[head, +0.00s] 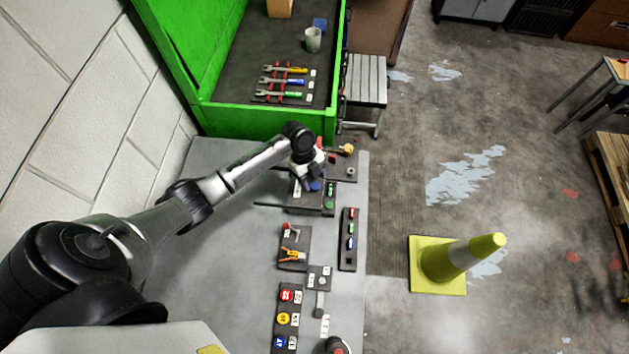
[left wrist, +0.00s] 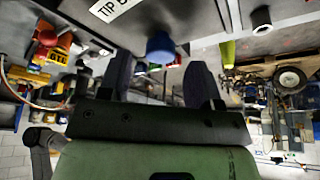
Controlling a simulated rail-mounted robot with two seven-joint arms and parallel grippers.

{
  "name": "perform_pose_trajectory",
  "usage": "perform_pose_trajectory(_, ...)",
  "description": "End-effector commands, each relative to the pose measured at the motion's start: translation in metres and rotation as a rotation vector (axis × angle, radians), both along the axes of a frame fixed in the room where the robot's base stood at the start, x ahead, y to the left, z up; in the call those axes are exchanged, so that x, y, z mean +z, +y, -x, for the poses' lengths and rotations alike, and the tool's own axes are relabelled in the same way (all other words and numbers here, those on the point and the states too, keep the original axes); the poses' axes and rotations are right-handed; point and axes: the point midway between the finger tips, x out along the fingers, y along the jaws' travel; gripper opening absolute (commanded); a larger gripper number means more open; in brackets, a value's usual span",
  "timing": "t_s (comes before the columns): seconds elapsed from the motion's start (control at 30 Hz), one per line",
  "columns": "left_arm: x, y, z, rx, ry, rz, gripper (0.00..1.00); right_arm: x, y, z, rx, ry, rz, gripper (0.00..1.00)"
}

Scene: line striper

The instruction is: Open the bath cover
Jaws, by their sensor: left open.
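A dark box (head: 300,210) sits on the grey bench, partly hidden under my left gripper; I cannot tell for sure that it is the bath or whether its cover is shut. A blue knob (head: 315,186) shows there, and it is large in the left wrist view (left wrist: 160,47), on a grey surface beside a white label (left wrist: 112,8) whose readable part starts with "TIP". My left gripper (head: 312,178) is above the box. Its two dark fingers (left wrist: 160,80) are apart with nothing seen between them, and the knob lies just beyond the gap. My right gripper is not in view.
A green cabinet (head: 265,119) with tools stands behind the bench (head: 220,240). A dark tool tray (head: 294,248), a narrow strip with coloured parts (head: 348,240) and a button panel (head: 285,306) lie nearer. A yellow cone (head: 450,262) stands on the floor at right.

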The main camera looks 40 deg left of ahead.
Motion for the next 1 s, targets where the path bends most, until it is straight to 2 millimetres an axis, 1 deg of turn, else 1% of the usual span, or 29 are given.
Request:
perform_pose_trajectory(0.1,-0.011,-0.005,0.001,0.001,0.002,0.002,0.58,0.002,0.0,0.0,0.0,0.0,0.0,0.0)
perform_pose_trajectory(0.23,-0.018,-0.007,0.001,0.001,0.0,0.0,0.58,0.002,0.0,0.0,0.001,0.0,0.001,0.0)
perform_pose_trajectory(0.4,-0.022,-0.008,0.001,0.001,0.0,-0.001,0.58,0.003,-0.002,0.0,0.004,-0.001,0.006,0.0)
perform_pose_trajectory(0.63,-0.022,-0.009,0.001,0.001,0.0,-0.001,0.58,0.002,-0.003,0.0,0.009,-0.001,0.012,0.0)
perform_pose_trajectory(1.0,-0.022,-0.009,0.001,0.001,0.0,0.0,0.23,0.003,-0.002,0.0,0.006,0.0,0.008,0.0)
